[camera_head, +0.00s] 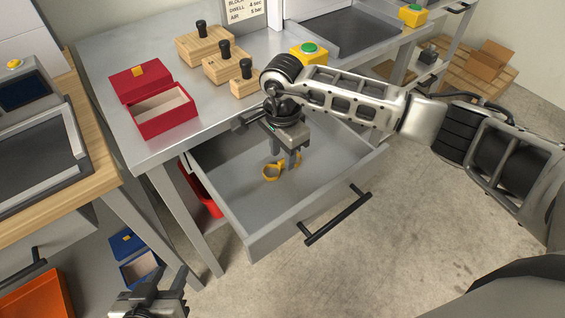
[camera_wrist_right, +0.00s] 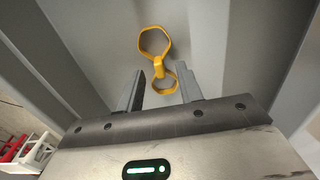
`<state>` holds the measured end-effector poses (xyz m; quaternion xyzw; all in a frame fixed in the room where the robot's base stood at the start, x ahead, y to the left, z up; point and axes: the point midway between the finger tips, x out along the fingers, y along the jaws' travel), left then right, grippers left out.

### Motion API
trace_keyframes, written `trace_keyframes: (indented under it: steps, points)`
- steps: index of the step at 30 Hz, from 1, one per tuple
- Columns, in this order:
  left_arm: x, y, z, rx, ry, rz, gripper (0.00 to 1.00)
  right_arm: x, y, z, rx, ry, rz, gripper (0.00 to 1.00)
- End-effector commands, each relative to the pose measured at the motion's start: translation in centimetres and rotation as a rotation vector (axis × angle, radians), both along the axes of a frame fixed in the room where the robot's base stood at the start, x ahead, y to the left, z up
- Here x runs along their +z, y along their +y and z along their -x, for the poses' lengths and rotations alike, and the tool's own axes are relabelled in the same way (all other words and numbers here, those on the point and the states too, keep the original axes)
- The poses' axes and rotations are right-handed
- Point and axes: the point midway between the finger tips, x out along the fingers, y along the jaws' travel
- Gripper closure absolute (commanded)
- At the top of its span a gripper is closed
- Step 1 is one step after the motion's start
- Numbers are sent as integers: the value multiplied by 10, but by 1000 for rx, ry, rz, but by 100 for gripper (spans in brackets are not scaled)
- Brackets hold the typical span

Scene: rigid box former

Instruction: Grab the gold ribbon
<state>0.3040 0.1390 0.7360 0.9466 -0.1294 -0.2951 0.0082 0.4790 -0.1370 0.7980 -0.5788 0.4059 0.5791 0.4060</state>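The gold ribbon (camera_head: 272,171), two yellow loops joined by a knot, lies on the floor of the open grey drawer (camera_head: 235,195). It also shows in the right wrist view (camera_wrist_right: 157,68), with its larger loop beyond the fingertips and its smaller loop between them. My right gripper (camera_head: 284,160) reaches down into the drawer at the ribbon. Its fingers are apart, one on each side of the small loop, with gaps visible. My left gripper (camera_head: 168,275) is low at the bottom left, away from the drawer, with its fingers apart and nothing between them.
A red box with its lid open (camera_head: 165,113) stands on the metal table (camera_head: 115,70) left of the drawer. Wooden blocks with black knobs (camera_head: 222,65) and a green button (camera_head: 309,49) are behind. The drawer walls surround my right gripper. A blue box (camera_head: 138,265) sits below left.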

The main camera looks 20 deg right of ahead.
Motion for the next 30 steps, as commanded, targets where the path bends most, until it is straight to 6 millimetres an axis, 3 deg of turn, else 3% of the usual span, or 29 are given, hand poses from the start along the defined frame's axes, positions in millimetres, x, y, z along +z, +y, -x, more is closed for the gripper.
trace_keyframes:
  steps: [4,11,15,30]
  points:
    - [-3,0,2,-1,9,-5,64,-13,0,1,1,1,0,64]
    - [-5,1,2,-2,11,-6,64,-14,0,0,1,0,0,64]
    - [-4,1,2,-2,10,-6,64,-14,0,0,1,0,0,100]
    - [0,1,1,-3,2,-5,64,-9,0,0,0,-1,0,100]
